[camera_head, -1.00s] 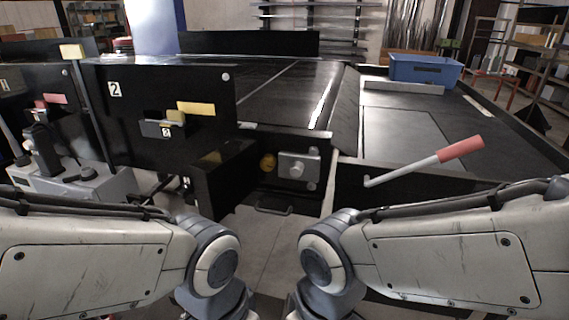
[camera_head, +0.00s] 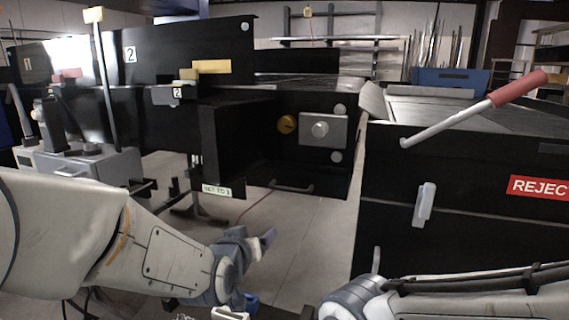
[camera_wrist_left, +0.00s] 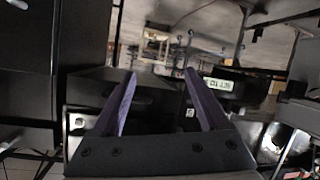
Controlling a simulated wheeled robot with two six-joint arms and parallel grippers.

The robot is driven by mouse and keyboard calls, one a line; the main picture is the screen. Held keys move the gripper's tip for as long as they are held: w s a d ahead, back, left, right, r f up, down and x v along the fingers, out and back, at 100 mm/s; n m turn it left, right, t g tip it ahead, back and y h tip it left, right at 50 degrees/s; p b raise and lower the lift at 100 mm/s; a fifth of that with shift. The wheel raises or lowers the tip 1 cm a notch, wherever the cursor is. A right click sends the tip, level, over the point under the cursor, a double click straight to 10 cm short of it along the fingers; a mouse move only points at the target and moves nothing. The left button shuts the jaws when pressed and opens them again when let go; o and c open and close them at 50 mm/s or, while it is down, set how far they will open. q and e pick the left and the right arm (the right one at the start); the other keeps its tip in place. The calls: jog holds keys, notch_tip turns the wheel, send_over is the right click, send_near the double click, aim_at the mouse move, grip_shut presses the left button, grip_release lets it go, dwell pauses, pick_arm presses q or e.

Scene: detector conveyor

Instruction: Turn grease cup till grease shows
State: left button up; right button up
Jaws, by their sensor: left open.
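A round brass-yellow fitting (camera_head: 287,124) sits on the dark end face of the conveyor, left of a grey plate (camera_head: 336,134) with a round metal knob (camera_head: 320,129). I cannot tell for sure which of these is the grease cup, and no grease is visible. My left gripper (camera_head: 266,243) is low in front of the conveyor, below and left of the fitting, apart from it. In the left wrist view the two purple-grey fingers of my left gripper (camera_wrist_left: 158,88) are spread and empty. My right arm enters at lower right; its gripper is out of view.
A black cabinet (camera_head: 465,185) stands at right, with a red-handled lever (camera_head: 470,110), a pale handle (camera_head: 424,204) and a red REJECT label (camera_head: 540,187). A black box (camera_head: 225,145) juts out left of the fitting. Floor (camera_head: 315,220) lies open between them.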

pick_arm(q)
jog(key=d+r+n+t, duration=0.1)
jog(key=d+r+t, duration=0.35)
jog(key=r, duration=0.55)
jog(key=n+t, duration=0.2)
jog(key=t, duration=0.2)
send_near(285, 127)
jog(key=p+x, duration=0.1)
jog(key=x, duration=0.7)
jog(key=shift+w+r, duration=0.1)
jog(key=shift+w, duration=0.05)
